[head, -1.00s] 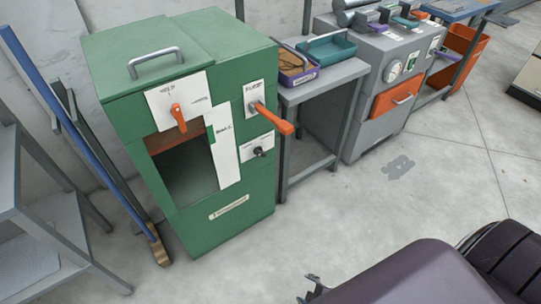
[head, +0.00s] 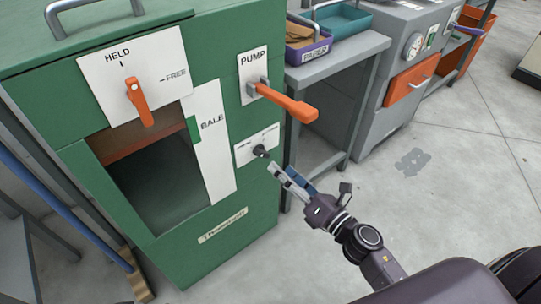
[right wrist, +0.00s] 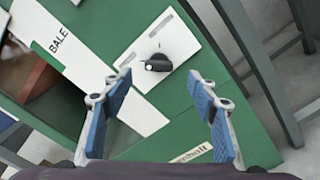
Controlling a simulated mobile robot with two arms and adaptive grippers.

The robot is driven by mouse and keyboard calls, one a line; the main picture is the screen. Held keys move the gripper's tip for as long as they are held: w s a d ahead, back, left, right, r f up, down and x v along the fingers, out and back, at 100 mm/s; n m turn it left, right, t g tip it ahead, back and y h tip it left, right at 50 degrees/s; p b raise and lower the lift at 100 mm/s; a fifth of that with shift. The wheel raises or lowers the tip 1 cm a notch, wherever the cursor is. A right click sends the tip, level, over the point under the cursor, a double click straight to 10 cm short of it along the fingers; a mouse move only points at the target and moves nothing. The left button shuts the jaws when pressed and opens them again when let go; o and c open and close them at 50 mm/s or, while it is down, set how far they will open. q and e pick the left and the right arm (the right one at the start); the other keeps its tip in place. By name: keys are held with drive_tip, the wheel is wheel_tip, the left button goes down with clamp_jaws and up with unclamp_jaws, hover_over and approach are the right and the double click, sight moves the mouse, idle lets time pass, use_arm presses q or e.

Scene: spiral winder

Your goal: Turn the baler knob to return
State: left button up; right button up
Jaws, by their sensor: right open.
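The green baler (head: 262,185) stands ahead of me, with an open dark chamber in its front. The small black knob (head: 260,151) sits on a white plate at the lower right of its front. In the right wrist view the knob (right wrist: 158,63) is ahead of the fingers, a little left of the gap's middle. My right gripper (head: 282,175) is open and empty, just right of and below the knob, apart from it. Its blue-padded fingers (right wrist: 164,105) are spread wide in the right wrist view. My left gripper is not in view.
An orange HELD/FREE lever (head: 139,101) and an orange PUMP handle (head: 290,103) stick out from the baler above the knob. A grey side table (head: 345,70) with trays stands to the right. The floor (head: 450,170) at right is clear.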

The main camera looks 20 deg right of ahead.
sight(267, 155)
drive_tip(key=x, duration=0.7)
drive_tip(key=shift+w+a, duration=0.1)
drive_tip(key=shift+w, duration=0.2)
drive_tip(key=c, duration=1.2)
